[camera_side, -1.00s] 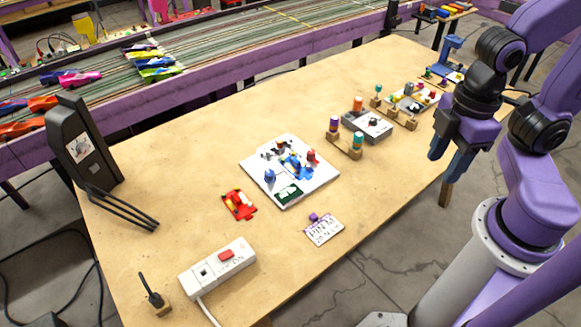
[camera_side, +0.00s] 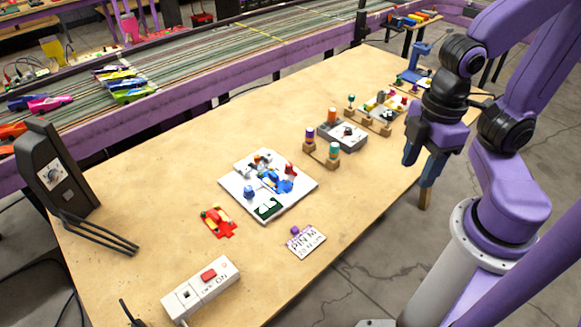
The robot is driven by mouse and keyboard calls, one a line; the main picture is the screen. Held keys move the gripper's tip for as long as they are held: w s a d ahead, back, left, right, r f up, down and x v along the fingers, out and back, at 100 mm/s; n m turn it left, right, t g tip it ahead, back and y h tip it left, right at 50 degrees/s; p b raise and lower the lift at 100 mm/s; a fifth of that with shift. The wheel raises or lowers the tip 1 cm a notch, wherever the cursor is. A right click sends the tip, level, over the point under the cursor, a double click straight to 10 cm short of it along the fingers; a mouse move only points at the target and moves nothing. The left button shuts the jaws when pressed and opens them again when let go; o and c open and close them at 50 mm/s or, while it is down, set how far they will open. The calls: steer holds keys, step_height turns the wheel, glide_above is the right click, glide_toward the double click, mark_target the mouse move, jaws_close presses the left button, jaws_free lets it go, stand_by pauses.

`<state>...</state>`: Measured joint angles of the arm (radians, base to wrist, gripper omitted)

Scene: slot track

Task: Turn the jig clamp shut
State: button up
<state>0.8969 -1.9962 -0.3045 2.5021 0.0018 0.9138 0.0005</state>
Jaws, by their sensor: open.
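A white square jig board (camera_side: 233,188) lies flat on the middle of the table in the side view. A blue car (camera_side: 276,181) sits on it, with a red knob-like part (camera_side: 290,169) behind to the right and a blue one (camera_side: 249,192) at the front left. Which part is the clamp, and how far it is turned, is too small to tell. My gripper (camera_side: 421,165) is open and empty, pointing down by the table's right edge, well to the right of the board and apart from everything.
A switch box (camera_side: 201,287) stands at the front. Wooden peg stands (camera_side: 321,155) and a grey box (camera_side: 343,134) stand between board and gripper. A dark post (camera_side: 55,172) stands at left.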

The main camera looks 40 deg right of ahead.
steer(key=shift+w, duration=0.1)
steer(key=w+a, duration=0.4)
steer(key=w, duration=0.7)
steer(key=n, duration=0.2)
glide_above(289, 164)
step_height(289, 164, down, 10)
step_height(289, 164, down, 17)
steer(key=shift+f, duration=0.2)
steer(key=shift+c, duration=0.3)
jaws_close()
